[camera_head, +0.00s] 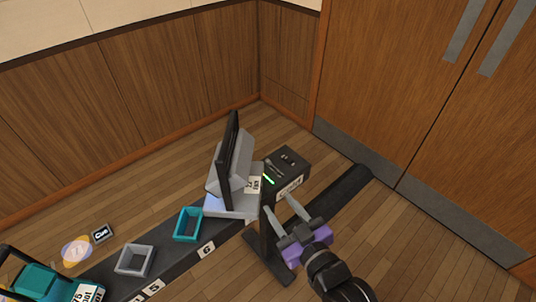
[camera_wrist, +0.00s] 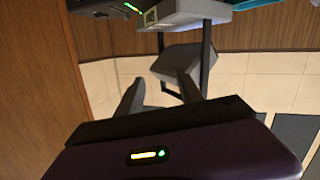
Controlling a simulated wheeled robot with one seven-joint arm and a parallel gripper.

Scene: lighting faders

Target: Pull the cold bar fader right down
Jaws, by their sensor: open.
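A grey unit (camera_head: 232,204) with an upright black frame (camera_head: 228,150) and a grey block (camera_head: 240,150) stands on the dark strip, with a small white tag (camera_head: 254,184) too small to read. I take it for the cold bar fader but cannot confirm it. My gripper (camera_head: 283,209) is open and empty, to the right of this unit and apart from it. In the wrist view the grey block (camera_wrist: 188,58) shows beyond my open fingers (camera_wrist: 160,92), with the black frame's posts beside it. Nothing lies between the fingers.
A black box (camera_head: 290,170) with a green light stands just behind my gripper. Teal (camera_head: 187,224) and grey (camera_head: 134,260) open frames sit along the strip to the left. A teal unit (camera_head: 38,281) with a black loop is at lower left. Doors (camera_head: 430,110) stand at right.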

